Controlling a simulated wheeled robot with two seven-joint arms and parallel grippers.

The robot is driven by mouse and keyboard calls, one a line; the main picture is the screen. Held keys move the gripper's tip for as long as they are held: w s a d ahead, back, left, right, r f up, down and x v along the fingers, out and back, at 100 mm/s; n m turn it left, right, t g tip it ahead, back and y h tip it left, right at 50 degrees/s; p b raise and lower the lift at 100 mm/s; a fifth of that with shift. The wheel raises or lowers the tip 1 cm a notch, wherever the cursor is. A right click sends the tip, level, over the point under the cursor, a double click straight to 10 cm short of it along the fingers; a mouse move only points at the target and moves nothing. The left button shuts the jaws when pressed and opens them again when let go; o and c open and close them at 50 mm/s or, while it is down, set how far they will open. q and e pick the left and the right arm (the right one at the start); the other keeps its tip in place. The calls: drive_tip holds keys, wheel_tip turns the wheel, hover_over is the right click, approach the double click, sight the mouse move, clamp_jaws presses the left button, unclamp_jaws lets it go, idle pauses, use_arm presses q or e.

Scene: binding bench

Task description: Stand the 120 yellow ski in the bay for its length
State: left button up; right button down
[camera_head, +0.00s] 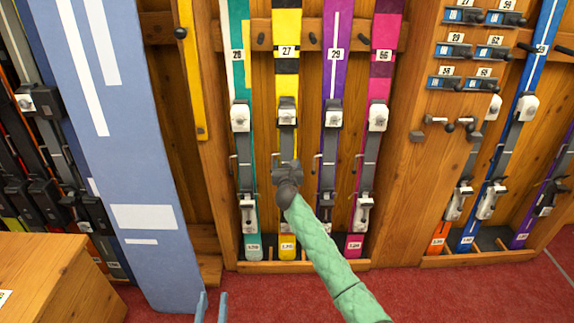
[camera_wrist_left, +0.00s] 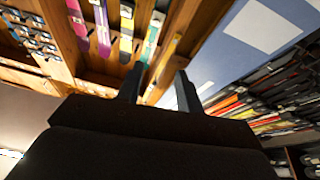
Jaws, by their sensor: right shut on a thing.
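The yellow ski (camera_head: 287,90) with black bands and tag 27 stands upright in the middle rack bay, between a teal ski (camera_head: 240,80) and a purple ski (camera_head: 336,75). Its foot label appears to read 120, just behind the bay's front lip (camera_head: 310,266). I cannot tell whether its foot touches the bay floor. My right gripper (camera_head: 287,175) is shut on the yellow ski just below its upper binding part and hides that stretch. My left gripper (camera_head: 211,307) is open and empty, low in front of the rack; its two spread fingers also show in the left wrist view (camera_wrist_left: 159,88).
A pink ski (camera_head: 382,80) stands right of the purple one. A wide blue panel (camera_head: 130,150) stands left of the bay, and a wooden bench (camera_head: 50,275) is at lower left. The right bay (camera_head: 480,257) holds blue, orange and purple skis. Red carpet (camera_head: 480,295) in front is clear.

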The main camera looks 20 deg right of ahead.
use_arm(q)
drive_tip(key=shift+t, duration=0.8)
drive_tip(key=shift+s+a+r, duration=0.15)
drive_tip(key=shift+r, duration=2)
use_arm(e)
drive_tip(key=shift+f, duration=0.25)
drive_tip(key=shift+c, duration=1.4)
unclamp_jaws()
drive_tip(key=shift+o, duration=0.8)
drive_tip(key=shift+f, duration=0.25)
drive_tip(key=shift+r, duration=0.1)
use_arm(q)
drive_tip(key=shift+f, duration=0.1)
drive_tip(key=shift+f+g, duration=0.6)
drive_tip(key=shift+f, duration=0.85)
use_arm(e)
drive_tip(key=shift+s+a, duration=0.1)
drive_tip(key=shift+s, duration=0.15)
